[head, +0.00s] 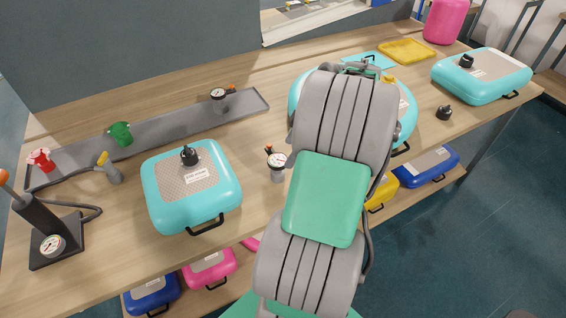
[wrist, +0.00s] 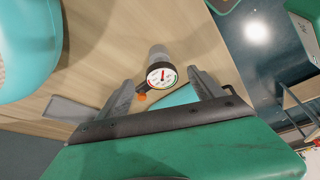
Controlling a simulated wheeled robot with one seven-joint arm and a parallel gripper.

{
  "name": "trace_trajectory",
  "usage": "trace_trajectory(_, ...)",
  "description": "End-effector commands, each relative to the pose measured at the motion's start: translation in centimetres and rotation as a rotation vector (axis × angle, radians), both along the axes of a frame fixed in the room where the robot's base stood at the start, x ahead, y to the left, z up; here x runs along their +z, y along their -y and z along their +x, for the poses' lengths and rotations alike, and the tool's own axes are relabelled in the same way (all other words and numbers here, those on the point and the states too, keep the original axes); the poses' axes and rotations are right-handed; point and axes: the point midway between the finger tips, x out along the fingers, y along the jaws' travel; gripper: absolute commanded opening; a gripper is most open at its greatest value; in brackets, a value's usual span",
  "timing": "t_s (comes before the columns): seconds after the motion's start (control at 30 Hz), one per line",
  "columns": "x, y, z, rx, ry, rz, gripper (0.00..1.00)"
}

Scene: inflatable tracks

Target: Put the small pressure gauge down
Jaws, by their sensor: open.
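A small pressure gauge (head: 277,161), with a white dial and a grey body, stands on the wooden table just left of my arm in the head view. In the wrist view a gauge (wrist: 161,76), which looks like the same one, shows between my fingers, its red needle visible and an orange tip beside it. My gripper (wrist: 160,80) is open, with a gap between each finger and the gauge. In the head view my gripper is hidden behind my arm.
A teal case (head: 225,190) stands left of the gauge, and another (head: 408,112) is partly behind my arm. A grey tray (head: 175,125) at the back holds another gauge (head: 218,94) and a green fitting (head: 120,133). A hand pump (head: 50,230) stands at the left.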

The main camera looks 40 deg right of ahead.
Motion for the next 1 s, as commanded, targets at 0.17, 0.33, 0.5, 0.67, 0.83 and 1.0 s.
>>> trace_trajectory(0.17, 2.2, 0.7, -0.6, 0.000, 0.002, -0.002, 0.77)
trace_trajectory(0.33, 2.8, -0.3, 0.0, -0.010, -0.009, -0.003, 0.77)
trace_trajectory(0.5, 5.2, -8.8, 3.8, -0.144, -0.077, -0.027, 0.77)
trace_trajectory(0.67, 7.0, -20.7, 3.8, -0.387, -0.113, -0.063, 0.77)
trace_trajectory(0.83, 6.8, -28.4, -0.2, -0.631, -0.078, -0.055, 0.77)
trace_trajectory(1.0, 6.2, -30.2, -2.3, -0.742, -0.057, -0.033, 0.77)
